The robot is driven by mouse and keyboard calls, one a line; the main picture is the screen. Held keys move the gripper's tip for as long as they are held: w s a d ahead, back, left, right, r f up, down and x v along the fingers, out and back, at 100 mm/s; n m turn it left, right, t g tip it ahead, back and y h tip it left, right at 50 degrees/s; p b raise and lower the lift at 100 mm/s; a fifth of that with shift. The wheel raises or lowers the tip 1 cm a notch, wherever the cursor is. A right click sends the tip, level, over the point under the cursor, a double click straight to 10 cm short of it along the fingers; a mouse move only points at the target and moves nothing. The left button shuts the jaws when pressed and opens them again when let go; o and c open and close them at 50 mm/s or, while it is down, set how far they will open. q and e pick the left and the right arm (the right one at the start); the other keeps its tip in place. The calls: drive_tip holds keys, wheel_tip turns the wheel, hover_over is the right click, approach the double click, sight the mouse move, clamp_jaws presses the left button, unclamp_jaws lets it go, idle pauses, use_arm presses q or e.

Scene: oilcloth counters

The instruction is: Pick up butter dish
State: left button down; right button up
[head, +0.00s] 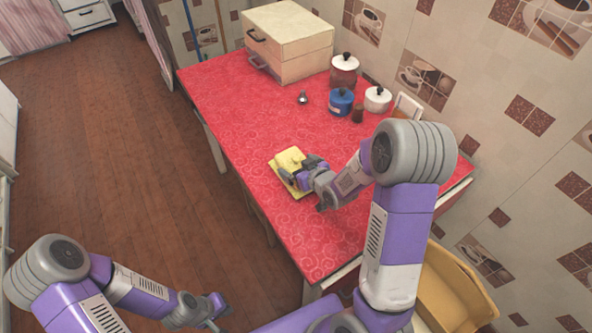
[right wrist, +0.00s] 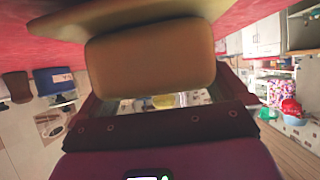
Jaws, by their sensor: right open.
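The yellow butter dish (head: 289,157) sits on the red counter, its block-like lid on a flat base plate. My right gripper (head: 291,176) is at the near side of the dish, low over the counter, and partly hides it. In the right wrist view the lid (right wrist: 150,60) fills the space in front of the open jaws, with dark fingers on either side. The base plate (right wrist: 120,18) shows beyond it. I cannot tell whether the fingers touch the lid. My left gripper (head: 218,312) hangs over the floor at the bottom, away from the counter; its jaws are unclear.
A wooden bread box (head: 289,45) stands at the counter's far end. A red-brown pot (head: 344,72), a blue pot (head: 340,101), a white-lidded pot (head: 377,99) and a small brown jar (head: 357,114) stand along the wall. The counter left of the dish is clear.

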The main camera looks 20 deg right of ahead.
drive_tip(key=shift+r, duration=0.1)
drive_tip(key=c, duration=1.1)
